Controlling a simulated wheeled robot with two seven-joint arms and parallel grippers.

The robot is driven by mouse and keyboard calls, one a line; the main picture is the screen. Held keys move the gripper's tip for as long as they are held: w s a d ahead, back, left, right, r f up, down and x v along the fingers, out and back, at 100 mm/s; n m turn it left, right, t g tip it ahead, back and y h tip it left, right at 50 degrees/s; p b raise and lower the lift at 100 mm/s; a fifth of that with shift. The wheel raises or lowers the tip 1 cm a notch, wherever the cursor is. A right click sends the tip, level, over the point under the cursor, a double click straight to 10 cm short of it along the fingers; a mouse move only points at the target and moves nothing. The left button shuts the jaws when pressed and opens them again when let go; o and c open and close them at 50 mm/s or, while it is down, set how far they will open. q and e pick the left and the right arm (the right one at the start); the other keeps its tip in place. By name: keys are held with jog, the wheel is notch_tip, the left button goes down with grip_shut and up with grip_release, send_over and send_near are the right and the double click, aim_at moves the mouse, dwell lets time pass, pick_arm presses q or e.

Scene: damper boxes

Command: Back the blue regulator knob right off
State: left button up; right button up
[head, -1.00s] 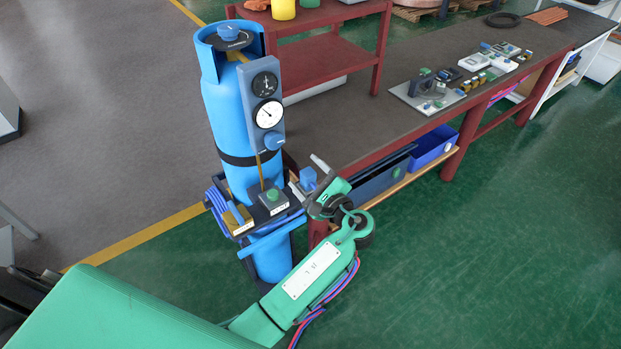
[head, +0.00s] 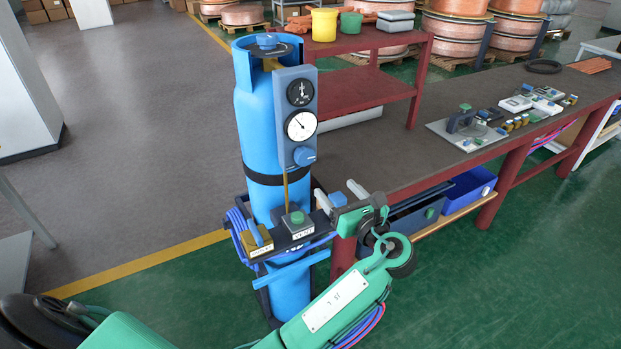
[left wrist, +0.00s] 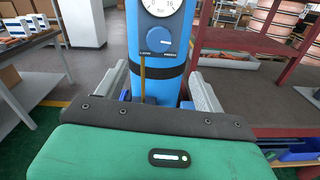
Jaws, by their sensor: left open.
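The blue regulator knob (head: 304,156) is at the bottom of a blue-grey panel (head: 283,130) with two round gauges, in front of a blue gas cylinder (head: 249,115). In the left wrist view the knob (left wrist: 156,40) is at top centre, with a white mark and small labels beneath it. My left gripper (head: 338,192) is open and empty, below and to the right of the knob and apart from it. In the left wrist view its two fingers (left wrist: 160,85) stand either side of the cylinder, with the knob beyond them. My right gripper is not in view.
A shelf below the knob holds a vent box (head: 297,222) with a green button and a brass block (head: 257,241). A thin brass pipe drops from the panel. A blue handwheel (head: 267,41) tops the cylinder. The dark workbench (head: 400,150) stands right. Floor is clear at front right.

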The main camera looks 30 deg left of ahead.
pick_arm(q)
jog(key=m, duration=0.1)
jog(key=p, duration=0.3)
send_near(307, 158)
jog(key=shift+m, duration=0.3)
jog(key=x, duration=0.7)
jog(key=shift+a, duration=0.15)
jog(key=shift+w+a, duration=0.35)
jog(key=shift+a, duration=0.1)
jog(key=shift+f, duration=0.1)
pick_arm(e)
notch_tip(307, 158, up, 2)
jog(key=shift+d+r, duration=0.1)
pick_arm(q)
jog(key=c, duration=1)
jog(key=shift+o, duration=0.2)
